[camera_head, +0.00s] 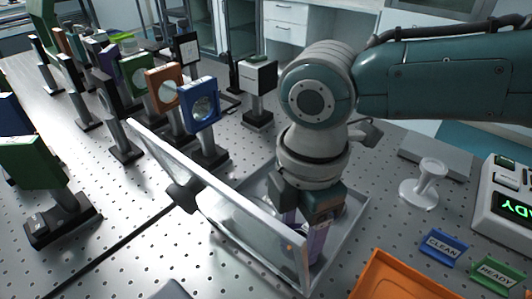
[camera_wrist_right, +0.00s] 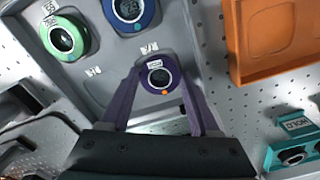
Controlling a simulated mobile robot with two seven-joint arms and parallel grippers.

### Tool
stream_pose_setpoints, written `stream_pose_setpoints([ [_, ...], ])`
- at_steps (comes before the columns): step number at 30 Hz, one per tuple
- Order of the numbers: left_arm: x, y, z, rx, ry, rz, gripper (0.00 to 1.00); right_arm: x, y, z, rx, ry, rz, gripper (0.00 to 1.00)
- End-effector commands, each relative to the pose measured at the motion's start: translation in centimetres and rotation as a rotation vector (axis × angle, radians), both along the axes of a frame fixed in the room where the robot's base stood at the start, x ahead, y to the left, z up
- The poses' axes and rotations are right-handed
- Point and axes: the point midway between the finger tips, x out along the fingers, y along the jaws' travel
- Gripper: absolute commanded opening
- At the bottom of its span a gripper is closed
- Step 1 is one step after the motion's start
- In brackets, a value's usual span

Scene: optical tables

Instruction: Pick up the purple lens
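The purple lens (camera_wrist_right: 159,77) is a small round disc with a dark centre, a white label and an orange dot. It sits in a recess of the grey tray (camera_wrist_right: 92,102), which also shows in the head view (camera_head: 347,232). My right gripper (camera_wrist_right: 163,70) points down into the tray, its two purple fingers on either side of the lens. The fingers look apart; whether they touch the lens rim I cannot tell. In the head view the right gripper (camera_head: 305,235) is partly behind the clear lid, and the lens is hidden. My left gripper is not in view.
A green lens (camera_wrist_right: 64,37) and a blue lens (camera_wrist_right: 131,12) lie in the same tray. The tray's clear framed lid (camera_head: 215,195) stands raised on its left. An orange bin (camera_head: 405,277) is close on the right. Mounted optics (camera_head: 199,106) stand behind left.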

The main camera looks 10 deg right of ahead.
Motion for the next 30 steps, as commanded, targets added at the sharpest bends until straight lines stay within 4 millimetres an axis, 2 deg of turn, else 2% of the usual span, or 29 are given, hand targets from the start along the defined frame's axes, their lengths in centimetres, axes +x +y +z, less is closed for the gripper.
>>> stream_pose_setpoints([
  [1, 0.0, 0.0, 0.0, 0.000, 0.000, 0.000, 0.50, 0.0, 0.0, 0.0, 0.000, 0.000, 0.000, 0.49],
  [13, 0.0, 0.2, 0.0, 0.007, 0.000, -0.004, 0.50, 0.0, 0.0, 0.0, 0.000, 0.000, 0.000, 0.06],
  [23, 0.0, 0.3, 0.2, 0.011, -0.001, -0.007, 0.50, 0.1, 0.0, 0.6, 0.001, -0.001, -0.001, 0.06],
  [26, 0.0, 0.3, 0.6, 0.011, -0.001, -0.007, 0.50, 0.0, 0.0, 1.7, 0.001, -0.001, 0.000, 0.06],
  [30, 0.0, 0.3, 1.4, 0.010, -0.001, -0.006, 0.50, 0.1, 0.0, 4.8, 0.003, -0.004, 0.001, 0.06],
])
